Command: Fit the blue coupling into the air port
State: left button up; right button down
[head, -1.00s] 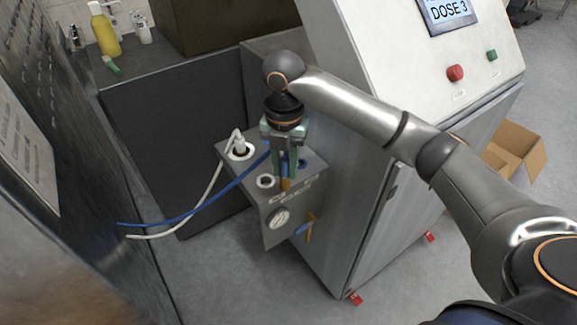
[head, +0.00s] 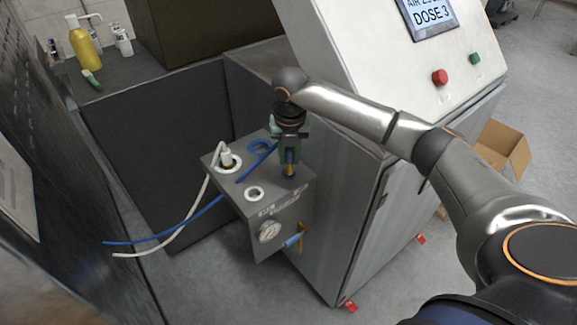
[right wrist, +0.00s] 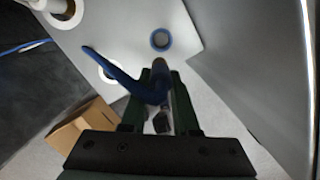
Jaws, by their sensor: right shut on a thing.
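My right gripper (head: 289,154) is shut on the blue coupling (head: 290,157), which points down with a brass tip over the right part of a grey port box. The coupling also shows in the right wrist view (right wrist: 159,78), its blue hose bending left. A blue-ringed port (right wrist: 161,39) lies just beyond the tip in that view. In the head view the tip hides most of this port, and I cannot tell whether they touch. A second blue-ringed port (head: 259,146) is at the box's back right. Which one is the air port is not readable. My left gripper is not in view.
The grey box (head: 240,195) has a white-ringed port with a white hose (head: 226,158) and an empty white-ringed port (head: 254,193). A gauge (head: 269,231) and a blue-handled valve (head: 294,240) are on its front. The steel cabinet (head: 345,235) stands close on the right.

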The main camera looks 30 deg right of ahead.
aim_at(289, 166)
jog(key=w+f, duration=0.1)
jog(key=w+d+f, duration=0.1)
jog(key=w+f, duration=0.1)
jog(key=f, duration=0.1)
jog(key=shift+d+f, duration=0.1)
jog(key=shift+d, duration=0.25)
jog(key=shift+f, duration=1.6)
jog(key=shift+f, duration=0.1)
jog(key=c, duration=0.7)
grip_release()
jog(key=shift+o, duration=0.2)
jog(key=r, duration=0.4)
jog(key=s+r, duration=0.1)
jog(key=r, duration=0.3)
jog(key=a+r, duration=0.1)
jog(key=r, duration=0.3)
jog(key=shift+s, duration=0.25)
jog(key=shift+d, duration=0.1)
